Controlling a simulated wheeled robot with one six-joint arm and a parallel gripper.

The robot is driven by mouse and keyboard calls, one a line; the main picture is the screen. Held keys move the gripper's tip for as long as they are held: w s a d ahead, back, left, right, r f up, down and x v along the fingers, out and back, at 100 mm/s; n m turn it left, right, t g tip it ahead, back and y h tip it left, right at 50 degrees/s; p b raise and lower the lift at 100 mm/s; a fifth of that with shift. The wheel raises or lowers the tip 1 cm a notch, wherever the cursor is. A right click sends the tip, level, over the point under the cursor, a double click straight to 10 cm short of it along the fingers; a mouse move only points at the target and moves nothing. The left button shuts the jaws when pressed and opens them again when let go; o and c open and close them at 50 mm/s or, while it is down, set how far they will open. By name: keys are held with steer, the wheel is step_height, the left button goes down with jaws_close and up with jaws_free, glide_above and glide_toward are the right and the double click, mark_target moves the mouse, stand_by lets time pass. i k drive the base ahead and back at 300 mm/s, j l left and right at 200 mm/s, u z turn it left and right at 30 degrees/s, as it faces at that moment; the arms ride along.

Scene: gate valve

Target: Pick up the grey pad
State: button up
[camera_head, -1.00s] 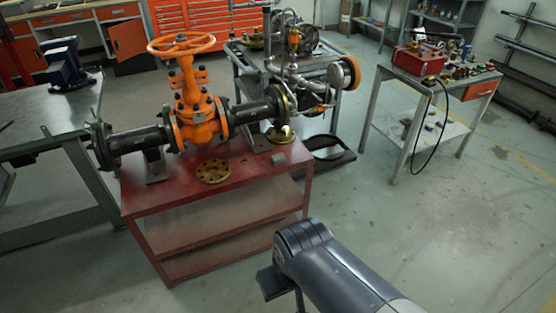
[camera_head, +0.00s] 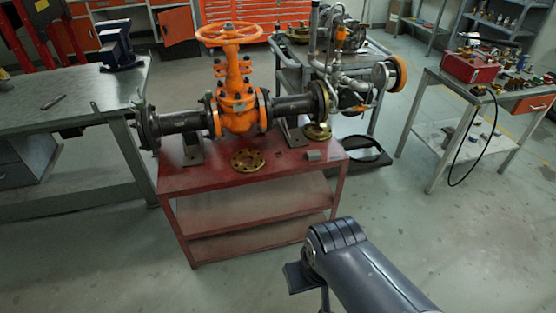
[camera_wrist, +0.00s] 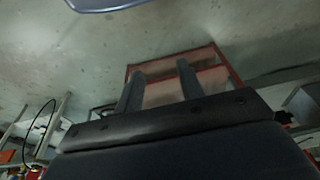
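A small grey block, which looks like the grey pad (camera_head: 313,155), lies on the red cart top (camera_head: 215,177) near its right end. It is right of a brass flange ring (camera_head: 247,160) and just in front of a brass disc (camera_head: 317,132). In the wrist view my gripper (camera_wrist: 158,74) shows two dark fingers standing apart with nothing between them. They point toward the red cart (camera_wrist: 228,66), seen at some distance beyond. I cannot make out the pad in the wrist view. In the head view my arm shows at the lower right, but the fingers are hidden.
An orange gate valve (camera_head: 238,100) with dark flanged pipes stands on the cart behind the pad. A steel workbench (camera_head: 60,110) is at left. A pipework trolley (camera_head: 290,80) stands behind, and a table with a red box (camera_head: 472,67) at right. The floor in front is clear.

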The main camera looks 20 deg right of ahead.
mark_target(312, 155)
steer(key=i+l+u, duration=0.1)
steer(key=i+l, duration=0.3)
steer(key=l, duration=0.2)
steer(key=i+l+u, duration=0.15)
steer(key=l, duration=0.2)
steer(key=i+l, duration=0.2)
steer(key=i+l+u, duration=0.15)
steer(key=l, duration=0.3)
steer(key=i+l, duration=0.2)
steer(key=l, duration=0.15)
steer(key=i+l+u, duration=0.15)
steer(key=l, duration=0.2)
